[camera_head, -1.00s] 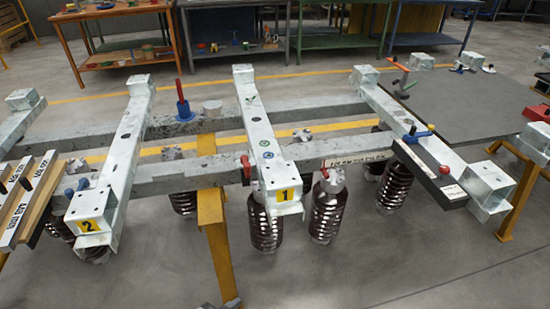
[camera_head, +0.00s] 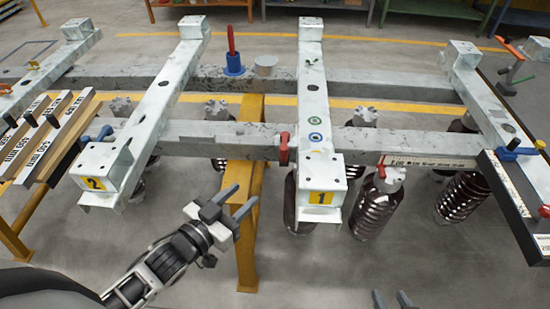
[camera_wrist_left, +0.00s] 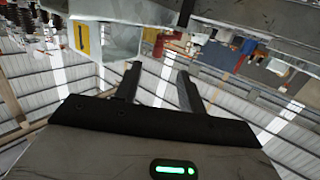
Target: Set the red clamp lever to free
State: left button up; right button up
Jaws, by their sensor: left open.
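A small red lever (camera_head: 284,148) stands upright on the front beam (camera_head: 230,141), just left of the arm marked 1. Another small red part (camera_head: 381,167) sits at the beam's front face right of that arm. A tall red handle stands on a blue base (camera_head: 234,66) on the rear beam. I cannot tell for sure which is the clamp lever. My left gripper (camera_head: 239,198) is open and empty, in front of and below the front beam; its spread fingers also show in the left wrist view (camera_wrist_left: 158,84). My right gripper (camera_head: 391,300) shows only two separated fingertips at the bottom edge.
The arm marked 2 (camera_head: 155,108) and the arm marked 1 (camera_head: 312,95) cross the beams. A yellow post (camera_head: 248,225) stands close behind my left gripper. Dark ribbed insulators (camera_head: 372,212) hang below the beam. Labelled bars (camera_head: 45,130) lie at the left.

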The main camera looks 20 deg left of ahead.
aim_at(281, 151)
pick_arm(q)
jog(key=shift+m+t+h, duration=0.3)
jog(key=shift+t+h, duration=0.3)
jog(key=shift+h, duration=0.1)
jog(key=x, duration=1.1)
jog(key=a+r+x, duration=0.1)
jog(key=x, duration=0.4)
jog(key=shift+w+d+r, duration=0.15)
jog(key=shift+w+d, duration=0.05)
jog(key=shift+w, duration=0.35)
grip_shut()
jog(key=shift+a, duration=0.1)
